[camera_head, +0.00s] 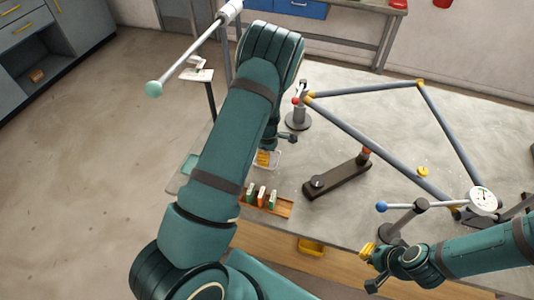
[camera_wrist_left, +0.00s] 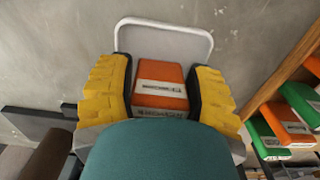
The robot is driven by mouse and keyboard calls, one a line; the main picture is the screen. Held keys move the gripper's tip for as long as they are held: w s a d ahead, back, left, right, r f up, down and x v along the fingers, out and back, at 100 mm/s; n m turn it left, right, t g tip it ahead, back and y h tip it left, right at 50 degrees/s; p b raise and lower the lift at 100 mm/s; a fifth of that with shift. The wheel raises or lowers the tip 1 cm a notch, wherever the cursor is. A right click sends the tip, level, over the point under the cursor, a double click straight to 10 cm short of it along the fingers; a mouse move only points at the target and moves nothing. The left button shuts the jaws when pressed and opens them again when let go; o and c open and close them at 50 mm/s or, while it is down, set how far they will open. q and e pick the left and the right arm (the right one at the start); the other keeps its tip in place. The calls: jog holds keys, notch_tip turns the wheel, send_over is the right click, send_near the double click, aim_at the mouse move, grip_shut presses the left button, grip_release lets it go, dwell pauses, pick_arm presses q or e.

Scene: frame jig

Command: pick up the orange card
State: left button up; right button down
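My left gripper (camera_head: 264,158) points down at the table's near left side, partly hidden by its arm. In the left wrist view its yellow fingers (camera_wrist_left: 160,90) are closed against both sides of an orange card (camera_wrist_left: 160,80) with a white label. A pale rounded rim (camera_wrist_left: 165,27) frames the card from behind; I cannot tell whether the card is clear of the surface. Another orange card (camera_head: 261,196) stands between green cards in a wooden rack (camera_head: 284,208).
A grey tube frame (camera_head: 360,136) spans the table's right side. A dark bar fixture (camera_head: 337,179), a post (camera_head: 298,118) and a dial gauge (camera_head: 483,199) stand around it. A yellow bin (camera_head: 311,247) is below the front edge.

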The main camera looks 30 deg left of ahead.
pick_arm(q)
jog(key=c, duration=0.4)
jog(key=shift+c, duration=0.2)
